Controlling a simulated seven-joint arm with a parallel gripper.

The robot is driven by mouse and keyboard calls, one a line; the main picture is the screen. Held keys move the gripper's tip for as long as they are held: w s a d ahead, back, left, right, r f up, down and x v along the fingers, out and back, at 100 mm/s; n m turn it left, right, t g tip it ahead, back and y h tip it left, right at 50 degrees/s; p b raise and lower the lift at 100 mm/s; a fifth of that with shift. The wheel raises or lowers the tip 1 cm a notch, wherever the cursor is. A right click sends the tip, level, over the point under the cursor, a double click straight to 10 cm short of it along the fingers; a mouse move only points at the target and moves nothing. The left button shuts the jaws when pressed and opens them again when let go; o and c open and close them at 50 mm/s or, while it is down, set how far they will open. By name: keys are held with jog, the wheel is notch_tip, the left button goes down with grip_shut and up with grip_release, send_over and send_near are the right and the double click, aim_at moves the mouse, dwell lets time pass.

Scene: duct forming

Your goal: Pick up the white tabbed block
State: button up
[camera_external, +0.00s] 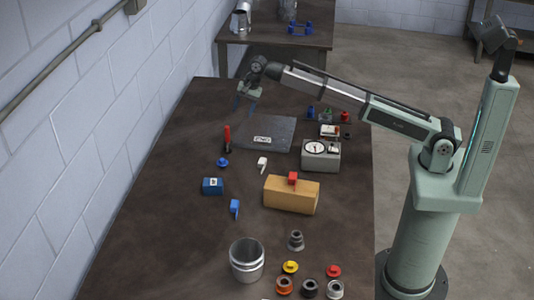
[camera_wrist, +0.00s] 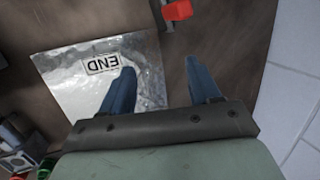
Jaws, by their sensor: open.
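The white tabbed block (camera_external: 262,162) lies on the dark table (camera_external: 190,135), just in front of the grey plate, in the external view. It does not show in the wrist view. My gripper (camera_external: 240,103) hangs above the table near the far left corner of the plate, well beyond the block and apart from it. In the wrist view my gripper (camera_wrist: 159,66) shows two blue fingers spread apart with nothing between them.
A grey plate marked END (camera_external: 270,131) lies under and beside my gripper. A red-handled tool (camera_external: 227,138) stands left of it. A blue knob (camera_external: 222,162), wooden block (camera_external: 291,195), grey gauge box (camera_external: 321,158) and blue tabbed block (camera_external: 235,207) surround the white block. A wall borders the left.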

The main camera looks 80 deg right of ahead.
jog(key=s+a+f+m+g+h, duration=0.1)
jog(key=s+a+m+g+h, duration=0.15)
jog(key=s+a, duration=0.95)
send_over(263, 160)
jog(key=shift+n+g+y, duration=0.35)
jog(key=shift+g, duration=0.1)
jog(key=f, duration=0.7)
jog(key=shift+s+a, duration=0.15)
jog(key=shift+a, duration=0.05)
jog(key=shift+w+f, duration=0.15)
jog(key=shift+f, duration=1.55)
jog(key=shift+w+f, duration=0.1)
jog(key=shift+f, duration=1.55)
jog(key=c, duration=1.1)
jog(key=shift+r, duration=0.1)
jog(key=shift+c, duration=0.2)
